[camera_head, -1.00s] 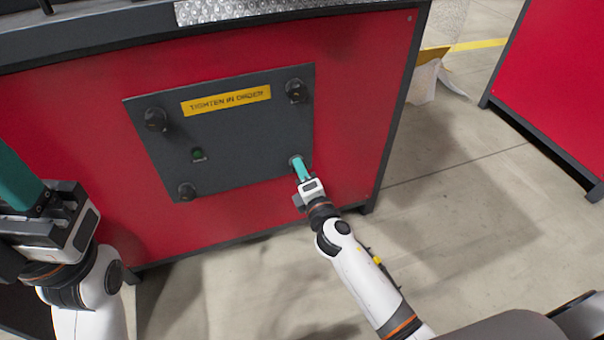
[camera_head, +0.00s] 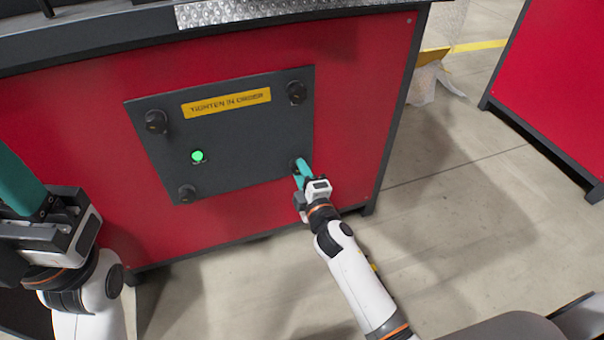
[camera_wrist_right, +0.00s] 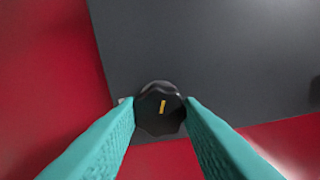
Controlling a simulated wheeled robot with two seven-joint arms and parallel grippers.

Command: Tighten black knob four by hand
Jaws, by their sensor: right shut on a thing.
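The dark panel (camera_head: 235,135) on the red cabinet has a black knob at each corner. The black knob at its lower right shows in the right wrist view (camera_wrist_right: 160,108) with a yellow mark that is close to upright. My right gripper (camera_head: 301,172) is shut on this knob, with a teal finger on each side of it. In the head view the fingers partly hide the knob. My left gripper (camera_head: 22,185) is at the left edge, away from the panel; its fingertips are not clearly separable.
Other knobs sit at the upper left (camera_head: 156,120), upper right (camera_head: 297,92) and lower left (camera_head: 187,193). A yellow label (camera_head: 226,103) reads "TIGHTEN IN ORDER". A green lamp (camera_head: 197,156) is lit. Open floor (camera_head: 440,220) lies to the right, before another red cabinet (camera_head: 560,90).

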